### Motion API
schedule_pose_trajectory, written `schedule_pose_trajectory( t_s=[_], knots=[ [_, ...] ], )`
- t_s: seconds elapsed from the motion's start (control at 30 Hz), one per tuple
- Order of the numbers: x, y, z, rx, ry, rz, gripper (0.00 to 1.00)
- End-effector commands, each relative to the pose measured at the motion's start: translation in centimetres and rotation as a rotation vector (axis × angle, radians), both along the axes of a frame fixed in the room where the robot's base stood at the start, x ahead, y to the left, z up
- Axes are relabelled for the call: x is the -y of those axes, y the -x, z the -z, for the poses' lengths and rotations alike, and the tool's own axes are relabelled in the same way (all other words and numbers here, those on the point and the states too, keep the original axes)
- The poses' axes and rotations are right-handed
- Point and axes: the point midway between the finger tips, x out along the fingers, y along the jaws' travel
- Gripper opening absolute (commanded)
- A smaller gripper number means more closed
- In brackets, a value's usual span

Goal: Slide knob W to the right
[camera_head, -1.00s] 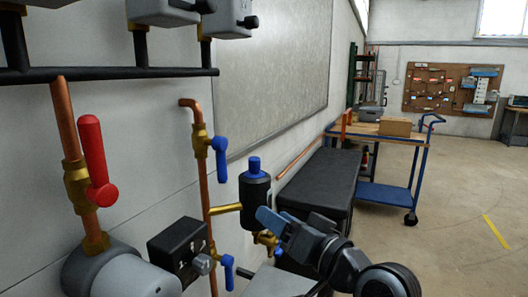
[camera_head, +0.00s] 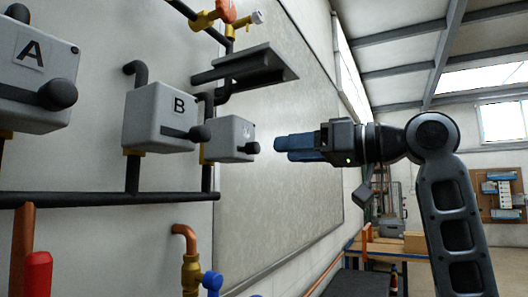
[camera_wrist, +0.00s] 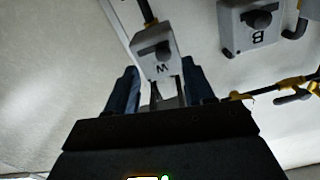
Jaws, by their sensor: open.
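The grey box marked W (camera_head: 226,134) is on the wall, with a round dark knob W (camera_head: 253,148) on its front. In the wrist view, box W (camera_wrist: 150,66) and its knob (camera_wrist: 164,50) appear straight ahead, beyond the fingers. My gripper (camera_head: 277,149) has blue fingers and is open and empty. It points at knob W from the right, with a small gap apparent between them. In the wrist view, the fingers of my gripper (camera_wrist: 160,80) stand apart on either side of the line to the box.
Box B (camera_head: 160,120) with its own knob (camera_head: 200,133) is close on the left, and box A (camera_head: 35,75) is farther left. A dark pipe (camera_head: 100,198) runs below them. A dark ledge (camera_head: 245,68) juts out above W. The grey panel to the right looks clear.

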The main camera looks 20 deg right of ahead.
Motion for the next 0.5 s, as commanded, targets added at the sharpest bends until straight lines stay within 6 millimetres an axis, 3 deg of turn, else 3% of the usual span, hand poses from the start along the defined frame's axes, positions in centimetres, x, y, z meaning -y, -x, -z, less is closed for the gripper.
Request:
schedule_pose_trajectory(
  t_s=[0.17,0.5],
  knots=[
    [-0.4,0.2,-1.1,0.001,0.026,-0.010,0.53],
    [-3.2,-3.6,-1.1,0.000,0.024,-0.012,0.53]
  ],
)
